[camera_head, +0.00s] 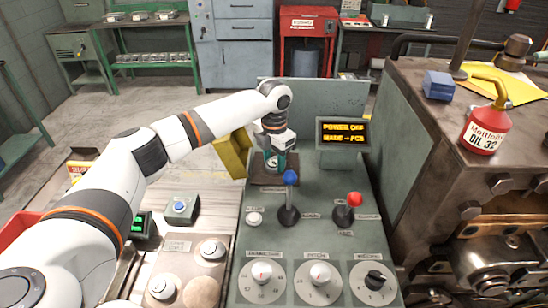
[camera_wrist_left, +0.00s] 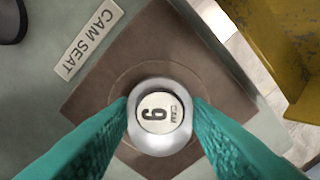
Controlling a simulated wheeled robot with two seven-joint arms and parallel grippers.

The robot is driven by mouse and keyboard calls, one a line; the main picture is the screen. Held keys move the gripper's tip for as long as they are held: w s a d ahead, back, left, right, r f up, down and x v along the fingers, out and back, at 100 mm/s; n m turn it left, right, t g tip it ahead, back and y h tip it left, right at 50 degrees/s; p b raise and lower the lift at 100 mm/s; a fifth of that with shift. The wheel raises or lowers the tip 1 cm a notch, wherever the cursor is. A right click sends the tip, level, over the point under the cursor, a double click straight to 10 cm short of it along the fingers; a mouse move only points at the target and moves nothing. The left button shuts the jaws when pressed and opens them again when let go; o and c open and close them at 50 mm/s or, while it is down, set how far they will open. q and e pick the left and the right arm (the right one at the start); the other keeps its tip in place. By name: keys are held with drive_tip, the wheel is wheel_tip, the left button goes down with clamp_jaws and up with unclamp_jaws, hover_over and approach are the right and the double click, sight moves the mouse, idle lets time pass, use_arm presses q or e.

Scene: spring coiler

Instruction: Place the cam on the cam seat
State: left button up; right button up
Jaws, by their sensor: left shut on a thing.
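The cam (camera_wrist_left: 160,113) is a round metal piece with a pale top marked CAM and a single digit. My left gripper (camera_wrist_left: 160,108), with teal fingers, is shut on it from both sides. The cam seat (camera_wrist_left: 195,60) is a brown square plate with a round outline, and the cam is over that outline. A CAM SEAT label lies beside the plate. In the head view my left gripper (camera_head: 275,160) points down at the brown cam seat (camera_head: 262,178) on the green console. I cannot tell whether the cam touches the seat. My right gripper is not in view.
A blue-knobbed lever (camera_head: 290,190) and a red-knobbed lever (camera_head: 346,208) stand in front of the seat. A display (camera_head: 342,134) reading POWER OFF is to its right. A yellow part (camera_head: 233,153) is close on the left. Three dials (camera_head: 318,279) line the console's front.

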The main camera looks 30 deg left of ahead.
sight(274, 162)
use_arm(q)
drive_tip(key=shift+f, duration=0.15)
drive_tip(key=o, duration=1.1)
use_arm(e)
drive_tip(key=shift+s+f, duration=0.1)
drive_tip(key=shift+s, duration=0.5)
use_arm(q)
wheel_tip(274, 162, up, 12)
drive_tip(key=b, duration=0.2)
drive_tip(key=shift+r+b, duration=0.2)
drive_tip(key=shift+b, duration=0.15)
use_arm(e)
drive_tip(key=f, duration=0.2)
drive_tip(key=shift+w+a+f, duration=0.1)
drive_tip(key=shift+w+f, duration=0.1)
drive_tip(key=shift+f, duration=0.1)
